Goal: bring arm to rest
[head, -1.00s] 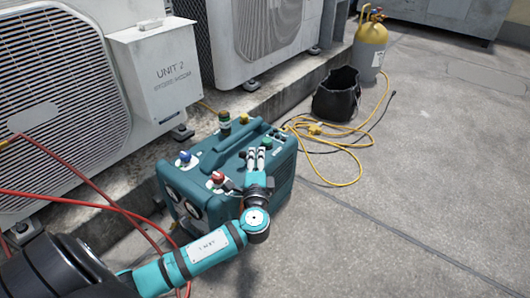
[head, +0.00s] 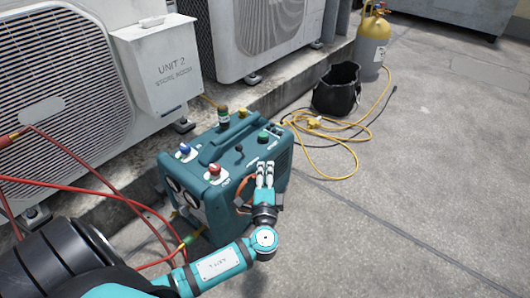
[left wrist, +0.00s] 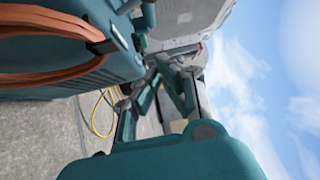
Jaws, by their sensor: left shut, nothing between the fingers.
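My left arm comes in from the lower left in the head view. Its gripper (head: 264,175) is shut and empty, in front of the right side of the teal recovery machine (head: 205,200). I cannot tell whether it touches the machine. The machine has a top handle, blue, red and green knobs and two round gauges on its front. My right gripper does not show.
Red hoses (head: 85,184) run at the left. Condensers (head: 55,90) and a "UNIT 2" box (head: 160,70) stand behind. A black bucket (head: 336,90), yellow hose (head: 325,172) and yellow-grey cylinder (head: 371,45) lie beyond the machine. The concrete (head: 440,170) at right is largely clear.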

